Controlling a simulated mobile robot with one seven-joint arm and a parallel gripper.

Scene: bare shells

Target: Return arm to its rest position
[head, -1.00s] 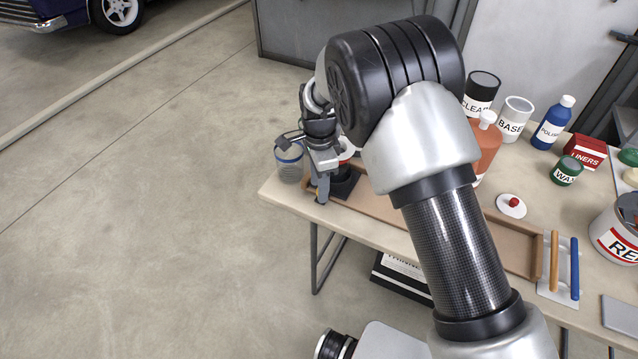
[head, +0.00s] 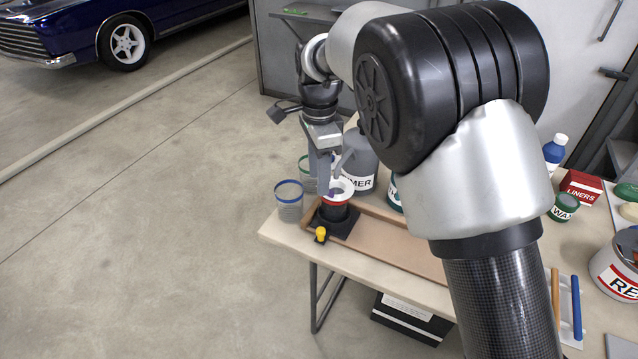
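My gripper (head: 330,188) is at the end of the raised arm, pointing down over the left end of the workbench (head: 285,238). Its fingers look apart, with nothing seen held between them, though they overlap things behind. I cannot tell whether the fingertips touch the rim. A yellow knob (head: 320,233) shows at the front of the base, clear of my gripper. My arm hides much of the bench's middle.
Clear jars, one with a blue rim (head: 289,202), stand left of the cup. A grey primer container (head: 362,167) is close behind. A tan tray (head: 395,238) runs rightward. Red liners box (head: 580,187) and green wax tin (head: 563,207) stand right. Floor at left is open.

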